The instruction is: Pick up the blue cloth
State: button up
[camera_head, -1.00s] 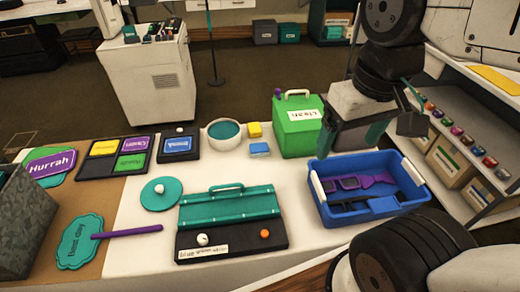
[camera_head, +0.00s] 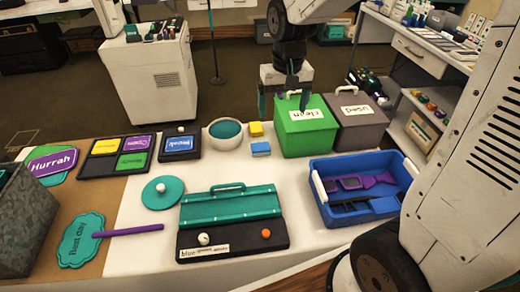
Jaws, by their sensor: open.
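The blue cloth (camera_head: 260,149) is a small folded blue pad lying flat on the white table top, just in front of a similar yellow cloth (camera_head: 255,129) and left of the green bin. My gripper (camera_head: 283,108) is open and empty, fingers pointing down, at the green bin's back left top edge. It is up and to the right of the blue cloth, apart from it. Nothing hides the cloth.
The green "clean" bin (camera_head: 304,133) and grey "used" bin (camera_head: 362,128) stand right of the cloths. A blue crate (camera_head: 330,212) is at right, a teal-lidded case (camera_head: 230,205) in front.

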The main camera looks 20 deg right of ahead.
send_over(261, 149)
jog(key=shift+m+g, duration=0.3)
jog(key=shift+m, duration=0.1)
notch_tip(261, 149, down, 16)
jog(key=shift+w+f, duration=0.1)
jog(key=shift+w, duration=0.05)
notch_tip(261, 149, down, 8)
jog(key=shift+f, duration=0.1)
jog(key=c, duration=1.1)
notch_tip(261, 149, up, 10)
jog(key=shift+r, duration=0.1)
